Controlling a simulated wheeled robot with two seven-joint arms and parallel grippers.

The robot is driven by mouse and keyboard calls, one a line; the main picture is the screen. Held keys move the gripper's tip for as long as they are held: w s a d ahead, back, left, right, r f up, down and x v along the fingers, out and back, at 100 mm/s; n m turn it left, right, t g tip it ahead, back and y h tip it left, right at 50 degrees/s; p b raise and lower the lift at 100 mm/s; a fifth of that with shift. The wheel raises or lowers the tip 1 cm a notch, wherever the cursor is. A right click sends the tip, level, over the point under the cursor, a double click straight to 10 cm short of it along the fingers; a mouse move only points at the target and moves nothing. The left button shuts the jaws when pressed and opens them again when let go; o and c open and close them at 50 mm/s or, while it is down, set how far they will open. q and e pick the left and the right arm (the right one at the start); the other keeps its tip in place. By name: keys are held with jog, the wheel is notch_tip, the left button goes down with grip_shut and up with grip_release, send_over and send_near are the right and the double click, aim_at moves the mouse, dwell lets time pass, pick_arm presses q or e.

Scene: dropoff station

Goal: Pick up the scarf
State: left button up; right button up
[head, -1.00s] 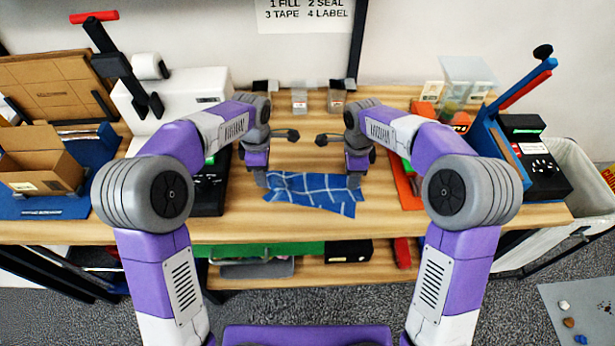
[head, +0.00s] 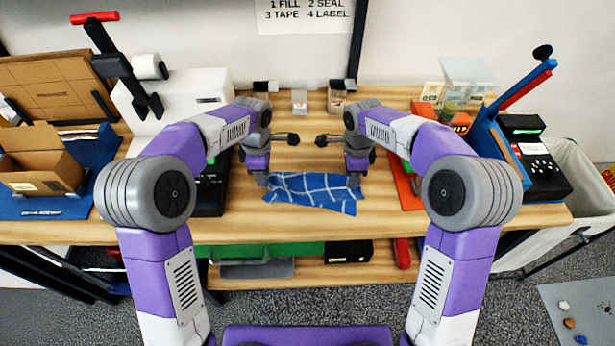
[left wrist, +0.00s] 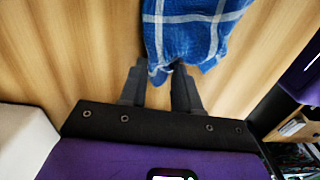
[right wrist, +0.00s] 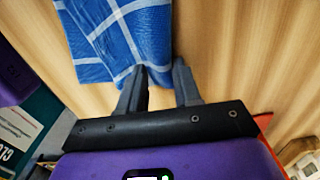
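The blue scarf with white check lines (head: 312,192) lies on the wooden tabletop, spread out between my two grippers. My left gripper (head: 262,182) is at its left end. In the left wrist view my left gripper (left wrist: 160,68) has its fingers apart, with the edge of the scarf (left wrist: 190,35) at and between the fingertips. My right gripper (head: 354,180) is at the right end. In the right wrist view my right gripper (right wrist: 159,68) also has its fingers apart, with the scarf (right wrist: 115,40) reaching between the tips. I cannot tell whether the fingers touch the cloth.
A cardboard box (head: 42,168) stands at the left. A white machine (head: 185,92) is behind my left arm. A blue-and-red lever tool (head: 510,105) and a black device (head: 540,165) stand at the right. The tabletop in front of the scarf (head: 290,230) is clear.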

pick_arm(q)
grip_shut()
pick_arm(e)
jog(key=shift+f, duration=0.1)
grip_shut()
pick_arm(q)
jog(key=shift+r, duration=0.15)
